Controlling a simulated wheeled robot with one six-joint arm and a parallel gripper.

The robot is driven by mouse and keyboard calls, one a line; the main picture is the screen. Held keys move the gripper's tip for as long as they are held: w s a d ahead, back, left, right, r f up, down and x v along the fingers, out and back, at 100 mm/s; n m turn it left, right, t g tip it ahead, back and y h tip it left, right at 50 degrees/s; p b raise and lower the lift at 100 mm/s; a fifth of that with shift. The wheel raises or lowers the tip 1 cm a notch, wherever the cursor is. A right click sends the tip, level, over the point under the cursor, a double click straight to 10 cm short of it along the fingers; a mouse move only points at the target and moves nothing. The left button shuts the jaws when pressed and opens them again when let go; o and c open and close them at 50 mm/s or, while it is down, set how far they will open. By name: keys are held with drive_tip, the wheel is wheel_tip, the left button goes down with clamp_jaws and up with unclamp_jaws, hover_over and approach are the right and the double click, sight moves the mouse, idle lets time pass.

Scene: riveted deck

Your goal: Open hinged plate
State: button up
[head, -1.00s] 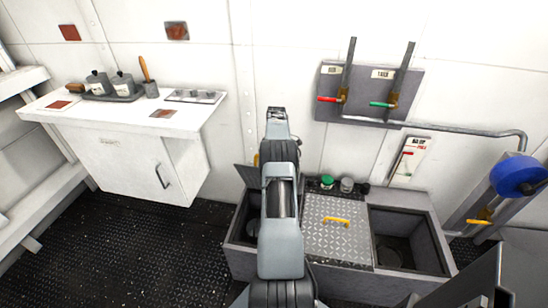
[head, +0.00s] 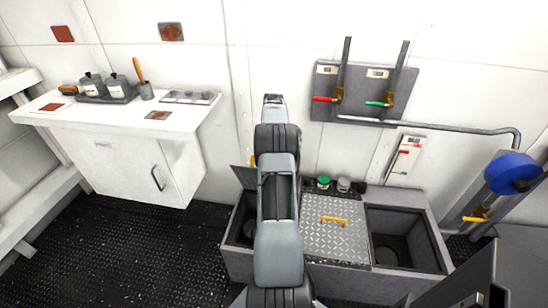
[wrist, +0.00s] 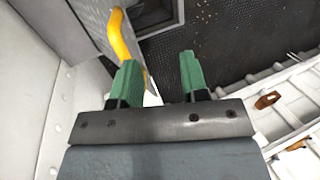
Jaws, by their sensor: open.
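A deck bin with compartments stands against the wall in the head view. A diamond-tread plate with a yellow handle (head: 334,221) lies flat over its middle. At its left, a grey plate (head: 243,178) stands raised at a tilt, partly hidden by my arm. The wrist view shows a grey plate (wrist: 72,22) with a yellow handle (wrist: 120,36), apparently this raised one. My gripper (wrist: 157,62) is open, its green fingers apart with nothing between them. The left finger overlaps the handle's lower end in the picture; I cannot tell whether they touch.
The right compartment (head: 398,240) is open. Green and grey caps (head: 333,184) sit behind the flat plate. A lever panel (head: 362,92) and pipe are on the wall, with a blue wheel (head: 513,173) at right. A white counter (head: 120,110) stands left; the dark floor before it is clear.

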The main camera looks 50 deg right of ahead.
drive_tip(key=s+a+r, duration=0.6)
drive_tip(key=s+a, duration=0.1)
drive_tip(key=shift+s+a+b, duration=0.35)
drive_tip(key=shift+b, duration=0.05)
drive_tip(key=shift+r, duration=0.1)
drive_tip(key=shift+c, duration=0.5)
